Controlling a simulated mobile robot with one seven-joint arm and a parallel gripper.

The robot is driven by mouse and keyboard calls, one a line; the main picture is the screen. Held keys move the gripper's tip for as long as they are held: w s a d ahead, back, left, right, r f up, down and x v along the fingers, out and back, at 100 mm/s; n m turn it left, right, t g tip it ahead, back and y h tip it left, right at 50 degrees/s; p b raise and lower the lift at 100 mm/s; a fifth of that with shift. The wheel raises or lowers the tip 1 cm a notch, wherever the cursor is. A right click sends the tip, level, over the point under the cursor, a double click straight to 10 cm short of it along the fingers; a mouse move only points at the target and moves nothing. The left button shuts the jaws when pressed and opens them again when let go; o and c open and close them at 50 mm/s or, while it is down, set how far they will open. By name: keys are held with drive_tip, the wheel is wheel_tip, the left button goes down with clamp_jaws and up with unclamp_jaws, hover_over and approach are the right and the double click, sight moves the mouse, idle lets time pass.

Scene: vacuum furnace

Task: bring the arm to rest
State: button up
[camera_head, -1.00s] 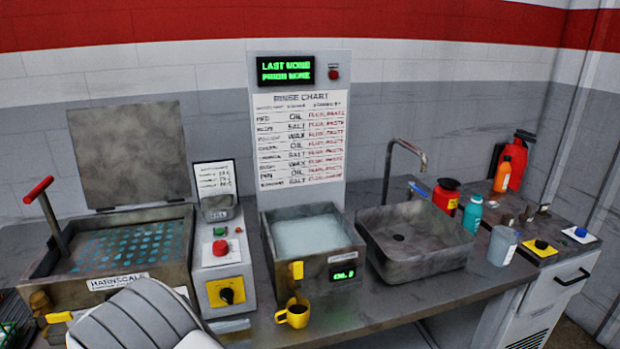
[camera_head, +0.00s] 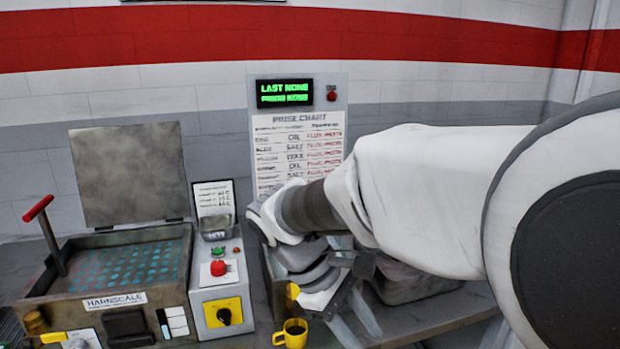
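My arm reaches in from the right edge in the head view, covered by a white sleeve. My gripper (camera_head: 352,318) points down in front of the rinse tank (camera_head: 262,275), behind the front edge area near the yellow mug. Two pale fingers seem spread apart with nothing seen between them, but the arm's links hide part of the gripper. My arm hides most of the rinse tank and most of the sink (camera_head: 425,283).
A yellow mug (camera_head: 294,334) stands left of my gripper. A control box (camera_head: 222,295) with a red button and yellow switch stands left of the tank. The open-lidded tank (camera_head: 120,268) is further left. The rinse chart panel (camera_head: 290,150) stands behind my arm.

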drive_tip(key=s+d+r+m+t+y, duration=0.3)
drive_tip(key=s+d+m+t+y, duration=0.3)
drive_tip(key=s+m, duration=0.2)
drive_tip(key=shift+s+r+m+t, duration=0.25)
drive_tip(key=shift+r+m+t, duration=0.15)
drive_tip(key=shift+m, duration=0.8)
drive_tip(key=shift+d, duration=0.1)
idle(0.9)
